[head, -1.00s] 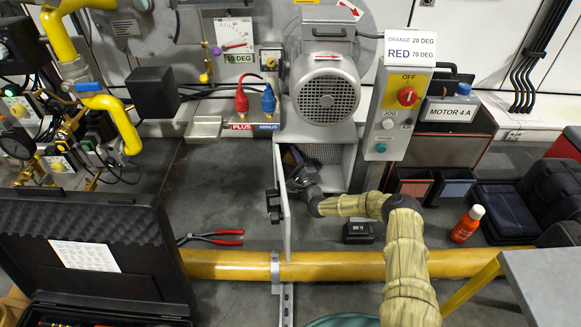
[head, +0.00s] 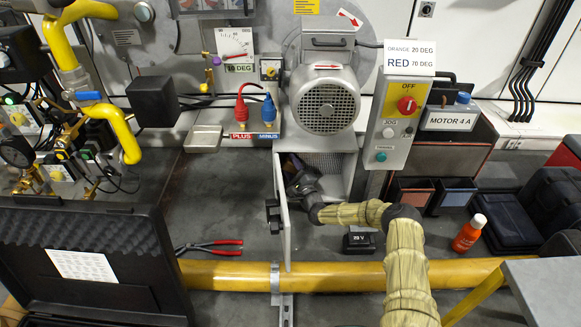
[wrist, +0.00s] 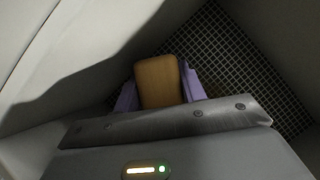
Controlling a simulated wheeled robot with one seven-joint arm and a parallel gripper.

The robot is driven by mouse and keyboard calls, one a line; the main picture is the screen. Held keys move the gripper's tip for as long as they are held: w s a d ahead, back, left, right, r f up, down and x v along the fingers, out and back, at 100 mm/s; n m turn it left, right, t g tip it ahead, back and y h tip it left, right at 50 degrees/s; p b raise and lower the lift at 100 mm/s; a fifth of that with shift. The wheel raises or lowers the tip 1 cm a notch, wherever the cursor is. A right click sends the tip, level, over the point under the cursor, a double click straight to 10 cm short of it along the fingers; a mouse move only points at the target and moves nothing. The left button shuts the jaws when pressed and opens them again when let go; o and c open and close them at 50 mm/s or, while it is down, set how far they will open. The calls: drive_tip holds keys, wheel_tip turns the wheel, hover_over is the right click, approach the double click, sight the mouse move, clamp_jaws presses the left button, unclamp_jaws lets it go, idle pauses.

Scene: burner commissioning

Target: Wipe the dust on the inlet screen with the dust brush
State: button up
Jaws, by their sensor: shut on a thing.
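The inlet screen (wrist: 215,50) is a dark square mesh at the back of a grey box under the blower motor; part of it shows in the head view (head: 327,162). My gripper (wrist: 160,88) is inside the box, its purple fingers shut on the wooden block of the dust brush (wrist: 160,80). The brush is in front of the mesh; its bristles are hidden, and I cannot tell whether they touch the screen. No dust can be made out. In the head view my gripper (head: 301,180) is dark and partly hidden by the box's shadow.
The box's open door (head: 284,218) stands at the left of my arm. The motor (head: 325,105) is above, the control panel (head: 401,120) to the right. A yellow pipe (head: 235,274) runs in front.

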drive_tip(key=shift+w+a, duration=0.1)
drive_tip(key=shift+w, duration=0.15)
drive_tip(key=shift+w+b, duration=0.45)
drive_tip(key=shift+w, duration=0.05)
idle(0.3)
drive_tip(key=shift+d+r+p, duration=0.15)
drive_tip(key=shift+d+p, duration=0.55)
drive_tip(key=shift+d, duration=0.15)
drive_tip(key=shift+s+d+p, duration=0.1)
drive_tip(key=shift+d+p, duration=0.35)
drive_tip(key=shift+d, duration=0.5)
drive_tip(key=shift+d, duration=0.15)
drive_tip(key=shift+w+d+p, duration=0.15)
drive_tip(key=shift+d+p, duration=0.1)
drive_tip(key=shift+d, duration=0.65)
drive_tip(key=shift+w+d+p, duration=0.1)
drive_tip(key=shift+d+p, duration=0.1)
drive_tip(key=shift+d, duration=0.65)
